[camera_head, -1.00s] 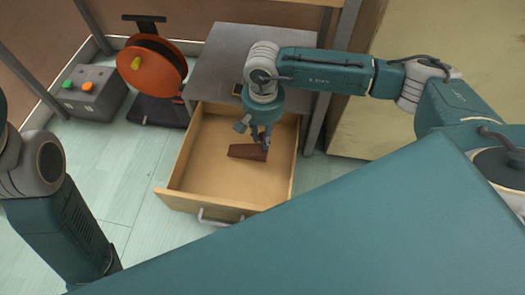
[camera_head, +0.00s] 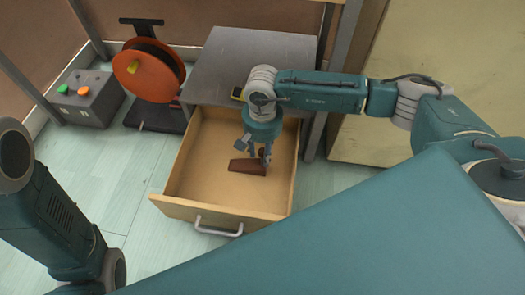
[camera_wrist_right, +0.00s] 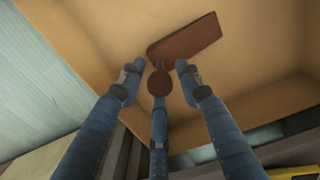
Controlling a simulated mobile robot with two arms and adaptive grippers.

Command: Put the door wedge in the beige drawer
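My right gripper (camera_head: 256,156) reaches down into the drawer over the wedge. Its three fingers are spread in the wrist view (camera_wrist_right: 158,82), with nothing between them. A round brown piece (camera_wrist_right: 158,83) shows at the middle fingertip; I cannot tell whether it is the finger's pad. My left arm is at the left edge, and its gripper is out of view.
A grey cabinet top (camera_head: 255,55) is behind the drawer, with a small yellow and black item (camera_head: 237,93) on it. An orange reel (camera_head: 148,72) and a grey box with buttons (camera_head: 92,98) stand on the floor at left. Floor left of the drawer is clear.

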